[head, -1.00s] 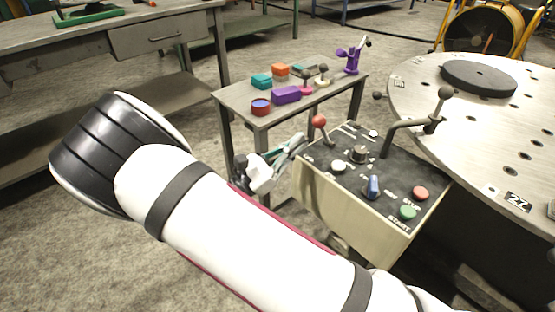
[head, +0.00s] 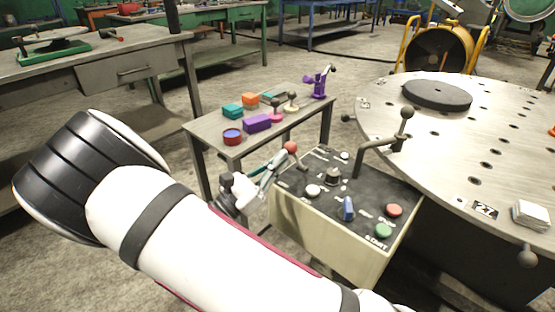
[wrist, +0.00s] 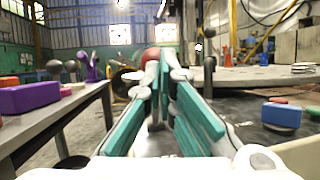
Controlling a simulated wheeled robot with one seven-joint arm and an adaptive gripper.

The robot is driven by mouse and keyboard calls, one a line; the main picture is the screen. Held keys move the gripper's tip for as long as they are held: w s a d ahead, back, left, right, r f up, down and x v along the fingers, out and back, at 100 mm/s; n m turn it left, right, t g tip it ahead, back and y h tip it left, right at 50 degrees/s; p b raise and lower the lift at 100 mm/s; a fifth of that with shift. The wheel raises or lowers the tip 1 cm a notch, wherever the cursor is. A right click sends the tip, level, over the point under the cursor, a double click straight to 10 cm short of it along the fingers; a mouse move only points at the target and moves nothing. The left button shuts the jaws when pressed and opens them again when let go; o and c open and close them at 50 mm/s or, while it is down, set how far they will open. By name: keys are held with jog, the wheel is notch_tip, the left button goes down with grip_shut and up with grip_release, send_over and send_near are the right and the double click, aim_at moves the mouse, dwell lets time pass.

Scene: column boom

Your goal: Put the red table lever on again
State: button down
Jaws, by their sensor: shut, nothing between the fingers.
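The red table lever shows as a red ball knob (head: 290,147) on a dark stem at the far left corner of the control box. My gripper (head: 283,157), with teal finger pads, is just left of the knob in the head view, its tips very close to it. In the wrist view, my gripper (wrist: 165,72) has its fingers converging at the tips, shut and empty. The red knob (wrist: 150,56) shows just beyond the tips there; whether they touch it I cannot tell. The stem is mostly hidden by the fingers.
The control box (head: 320,230) carries a blue switch (head: 347,208), a red button (head: 394,210) and a green button (head: 383,230). The round table (head: 440,130) with a black-knobbed handle (head: 406,112) is at right. A small side table (head: 215,128) holds coloured blocks and knobs.

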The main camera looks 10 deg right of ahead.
aim_at(287, 145)
jog(key=shift+w+d+r+p, duration=0.1)
jog(key=shift+d+r+p, duration=0.15)
jog(key=shift+p, duration=0.25)
jog(key=y+p, duration=0.1)
jog(key=p, duration=0.1)
jog(key=d+r+g+y+p, duration=0.1)
jog(key=p, duration=0.1)
jog(key=w+r+p, duration=0.1)
jog(key=p, duration=0.1)
jog(key=shift+w+d+r+n+y, duration=0.1)
jog(key=shift+d+r+n+y, duration=0.2)
jog(key=shift+d+y, duration=0.1)
jog(key=d+y+p, duration=0.1)
jog(key=p, duration=0.1)
jog(key=w+d+r+g+y+p, duration=0.1)
jog(key=p, duration=0.2)
jog(key=shift+w+r+g, duration=0.1)
jog(key=shift+w+g, duration=0.15)
jog(key=shift+g, duration=0.05)
jog(key=w+d+n+g+y+p, duration=0.1)
jog(key=w+d+g+y+p, duration=0.1)
jog(key=w+d+y+p, duration=0.2)
jog(key=shift+d, duration=0.65)
jog(key=shift+d, duration=0.1)
